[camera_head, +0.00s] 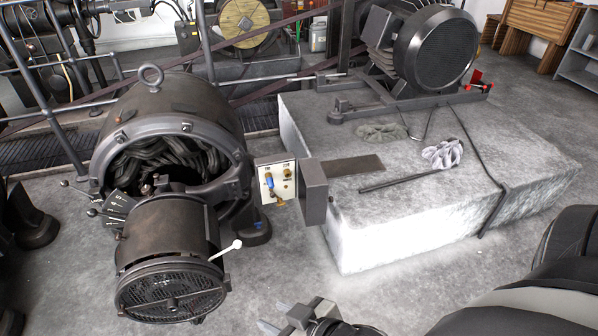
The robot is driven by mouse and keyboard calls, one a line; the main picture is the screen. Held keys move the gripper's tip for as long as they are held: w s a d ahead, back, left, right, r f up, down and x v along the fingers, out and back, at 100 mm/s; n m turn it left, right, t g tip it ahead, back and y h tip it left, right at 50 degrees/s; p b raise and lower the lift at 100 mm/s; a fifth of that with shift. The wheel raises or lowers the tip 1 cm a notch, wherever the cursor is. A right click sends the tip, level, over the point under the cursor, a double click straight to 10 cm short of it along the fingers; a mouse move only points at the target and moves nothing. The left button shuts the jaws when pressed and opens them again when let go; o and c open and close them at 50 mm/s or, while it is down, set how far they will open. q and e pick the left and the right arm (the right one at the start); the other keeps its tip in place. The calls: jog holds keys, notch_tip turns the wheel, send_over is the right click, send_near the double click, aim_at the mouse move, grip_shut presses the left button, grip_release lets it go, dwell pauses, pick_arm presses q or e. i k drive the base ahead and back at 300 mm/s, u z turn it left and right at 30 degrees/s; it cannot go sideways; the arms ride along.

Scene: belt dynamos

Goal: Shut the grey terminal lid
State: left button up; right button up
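The grey terminal lid (314,192) stands open at the right edge of the cream terminal panel (268,186), on the right side of the big dark dynamo (175,110). The panel is exposed and carries brass terminals and a blue-marked part. My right gripper (275,316) is at the bottom edge of the view, below the lid and well apart from it. Its two fingertips are apart with nothing seen between them. My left gripper is not in view.
A pale stone plinth (400,225) stands just right of the lid, bearing a rod, gloves (443,154), a cable and a round dark machine (435,47). Open floor lies between my gripper and the dynamo.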

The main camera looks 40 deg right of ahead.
aim_at(313, 185)
jog(key=u, duration=2.3)
jog(key=k, duration=1.95)
jog(key=z, duration=2.5)
jog(key=i, duration=1.25)
jog(key=u, duration=0.75)
